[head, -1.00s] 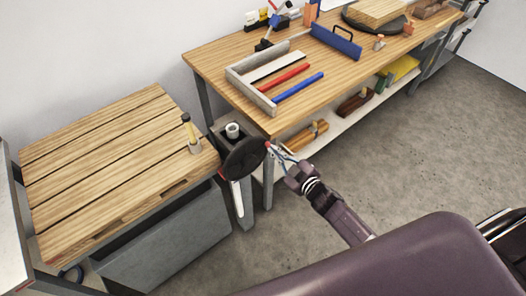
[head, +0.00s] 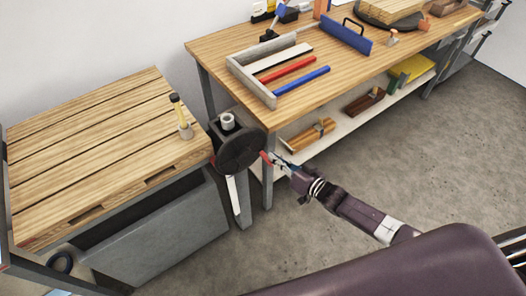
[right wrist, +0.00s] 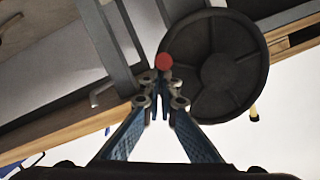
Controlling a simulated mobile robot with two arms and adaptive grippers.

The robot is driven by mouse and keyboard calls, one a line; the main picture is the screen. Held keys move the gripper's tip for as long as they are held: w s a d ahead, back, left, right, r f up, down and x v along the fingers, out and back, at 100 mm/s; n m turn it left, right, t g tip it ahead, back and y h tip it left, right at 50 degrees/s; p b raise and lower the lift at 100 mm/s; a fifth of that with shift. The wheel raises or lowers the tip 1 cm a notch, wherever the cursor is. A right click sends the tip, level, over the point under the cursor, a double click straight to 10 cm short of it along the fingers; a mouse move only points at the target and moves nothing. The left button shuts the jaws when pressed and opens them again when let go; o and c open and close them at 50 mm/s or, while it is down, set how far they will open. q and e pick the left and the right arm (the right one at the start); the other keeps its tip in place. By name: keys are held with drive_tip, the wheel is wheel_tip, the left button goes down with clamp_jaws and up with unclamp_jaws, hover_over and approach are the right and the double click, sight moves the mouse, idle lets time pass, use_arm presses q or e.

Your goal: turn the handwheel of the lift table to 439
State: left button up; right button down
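The dark round handwheel (head: 238,153) sits on a post at the right end of the slatted wooden table (head: 100,140). It has a red knob (head: 264,155) at its right rim. My right gripper (head: 272,160) is at this knob. In the right wrist view the handwheel (right wrist: 232,55) fills the upper middle, and the red knob (right wrist: 164,61) shows just past the fingertips of my right gripper (right wrist: 162,88). The fingers are drawn close together; whether they clasp the knob is unclear. No height reading is legible. My left gripper is not in view.
The floor at right is clear.

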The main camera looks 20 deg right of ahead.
drive_tip(key=f+m+b, duration=0.1)
drive_tip(key=a+f+m+y+b, duration=0.1)
drive_tip(key=b, duration=0.1)
drive_tip(key=a+f+m+b, duration=0.1)
drive_tip(key=f+b, duration=0.1)
drive_tip(key=shift+s+m, duration=0.35)
drive_tip(key=shift+m, duration=0.05)
drive_tip(key=a+m+b, duration=0.1)
drive_tip(key=a+f+m+y+b, duration=0.1)
drive_tip(key=b, duration=0.1)
drive_tip(key=shift+s+f, duration=0.15)
drive_tip(key=shift+s, duration=0.25)
drive_tip(key=shift+a, duration=0.1)
